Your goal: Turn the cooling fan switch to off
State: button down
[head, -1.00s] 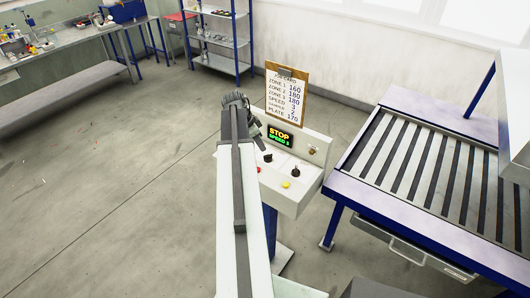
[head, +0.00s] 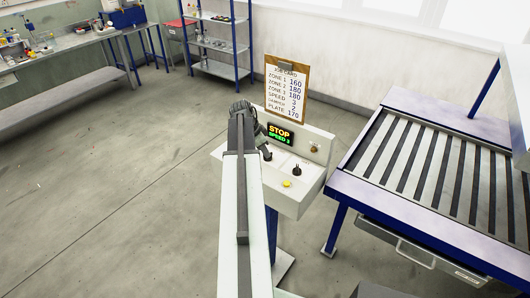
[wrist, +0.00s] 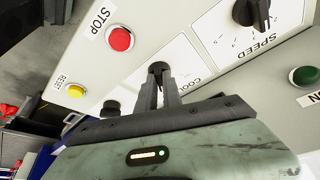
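The cooling fan switch (wrist: 158,69) is a black knob on a white plate, whose label shows only as "COOL" in the wrist view. The fingertips of my gripper (wrist: 160,84) are at this knob, seemingly one on each side. A narrow gap shows between the fingers, but I cannot tell whether they press on it. The knob's pointer is too hidden to read its setting. In the head view, my arm covers my fingers and part of the control panel (head: 310,203).
Close by are a red STOP button (wrist: 121,39), a yellow RESET button (wrist: 76,91), the SPEED knob (wrist: 252,12), a green button (wrist: 304,76) and another dark knob (wrist: 110,107). A display (head: 280,133) reads STOP, SPEED 3. A slatted table (head: 420,170) stands right.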

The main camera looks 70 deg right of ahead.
jog(key=shift+n, duration=0.3)
jog(key=n, duration=0.1)
jog(key=n+t, duration=0.1)
jog(key=n, duration=0.1)
jog(key=n+h, duration=0.1)
jog(key=n, duration=0.1)
jog(key=shift+s+a+t, duration=0.25)
jog(key=shift+s+t, duration=0.15)
jog(key=n, duration=0.2)
jog(key=n+t, duration=0.1)
jog(key=n, duration=0.1)
jog(key=n+t, duration=0.1)
jog(key=n, duration=0.1)
jog(key=shift+s, duration=0.3)
jog(key=c, duration=1.5)
grip_release()
jog(key=p+v, duration=0.7)
jog(key=shift+s+r, duration=0.15)
jog(key=shift+r, duration=0.2)
jog(key=shift+a, duration=0.15)
